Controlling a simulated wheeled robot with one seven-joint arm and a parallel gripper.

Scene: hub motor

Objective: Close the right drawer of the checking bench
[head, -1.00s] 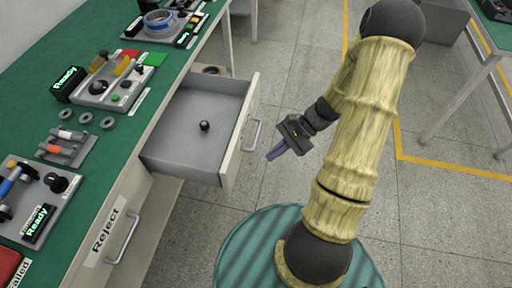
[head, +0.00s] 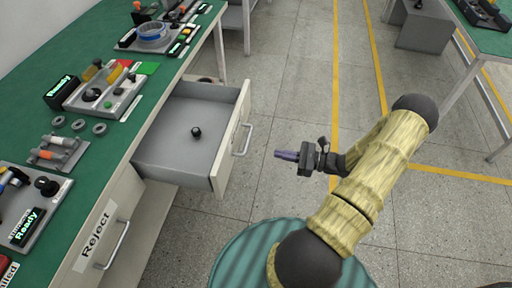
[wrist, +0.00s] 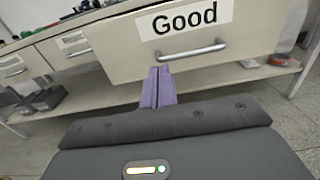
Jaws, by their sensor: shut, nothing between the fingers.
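The open drawer (head: 180,150) sticks out of the green-topped checking bench (head: 128,158) on the left of the head view. A small dark knob-like part (head: 196,132) lies inside it. Its front carries a bar handle (head: 243,140); in the wrist view the front (wrist: 245,50) shows a "Good" label (wrist: 184,19) above the handle (wrist: 191,51). My gripper (head: 276,154) is shut and empty. Its purple fingers (wrist: 158,88) point at the drawer front, just below and left of the handle in the wrist view. A gap to the front shows in the head view.
A shut drawer labelled "Reject" (head: 98,236) sits nearer on the same bench, with its own handle (head: 115,246). Test devices and small parts stand on the bench top. Open floor (head: 290,90) lies right of the drawer; another table (head: 485,50) stands far right.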

